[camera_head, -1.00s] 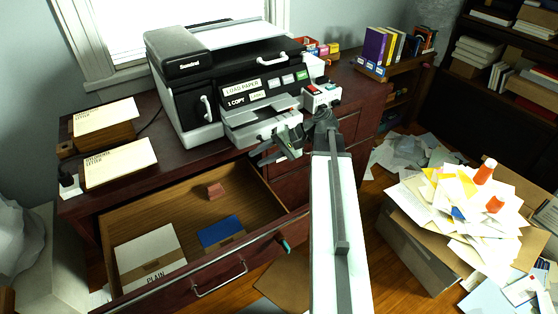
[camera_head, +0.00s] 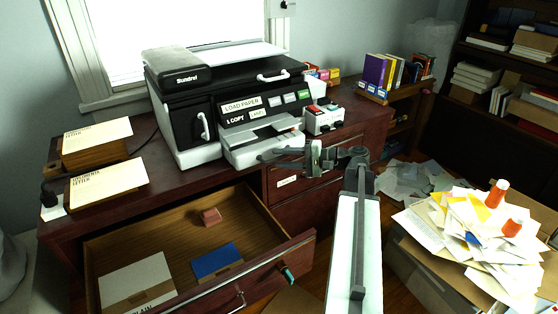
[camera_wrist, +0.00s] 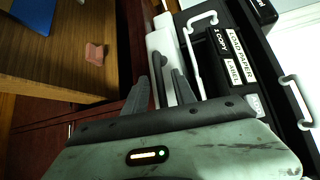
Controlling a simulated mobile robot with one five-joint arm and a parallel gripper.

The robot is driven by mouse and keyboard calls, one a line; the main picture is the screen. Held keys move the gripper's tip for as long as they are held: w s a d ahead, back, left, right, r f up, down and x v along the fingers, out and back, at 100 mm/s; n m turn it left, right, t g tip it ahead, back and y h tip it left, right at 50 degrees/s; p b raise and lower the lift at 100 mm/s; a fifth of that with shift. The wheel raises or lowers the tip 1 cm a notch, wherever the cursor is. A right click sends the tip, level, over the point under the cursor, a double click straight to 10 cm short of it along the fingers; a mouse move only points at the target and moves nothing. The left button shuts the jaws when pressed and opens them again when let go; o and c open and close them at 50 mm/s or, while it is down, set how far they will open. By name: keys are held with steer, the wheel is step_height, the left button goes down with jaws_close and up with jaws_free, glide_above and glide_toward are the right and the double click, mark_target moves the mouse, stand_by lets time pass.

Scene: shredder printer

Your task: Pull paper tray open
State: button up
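The printer (camera_head: 180,110) stands on the desk. Its white paper tray front (camera_head: 262,150) is low on the printer's front, under the output ledge; I cannot tell whether it is pulled out at all. My gripper (camera_head: 282,156) is in front of the tray, reaching in from the right. In the wrist view my gripper (camera_wrist: 160,76) has its two fingers apart, one on each side of a dark grey bar on the white tray front (camera_wrist: 158,42). The bar looks like the tray's handle. I cannot tell whether the fingers touch it.
An open desk drawer (camera_head: 255,287) juts out at the left, holding a plain paper pack, a blue pack and a reddish block (camera_head: 211,216). A red-and-green button box (camera_head: 323,118) stands right of the printer. A paper-heaped box (camera_head: 420,272) stands at the right.

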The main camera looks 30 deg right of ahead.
steer(key=shift+w+a+f, duration=0.1)
steer(key=shift+w+a, duration=0.25)
steer(key=shift+a, duration=0.05)
jaws_close()
stand_by(1.2)
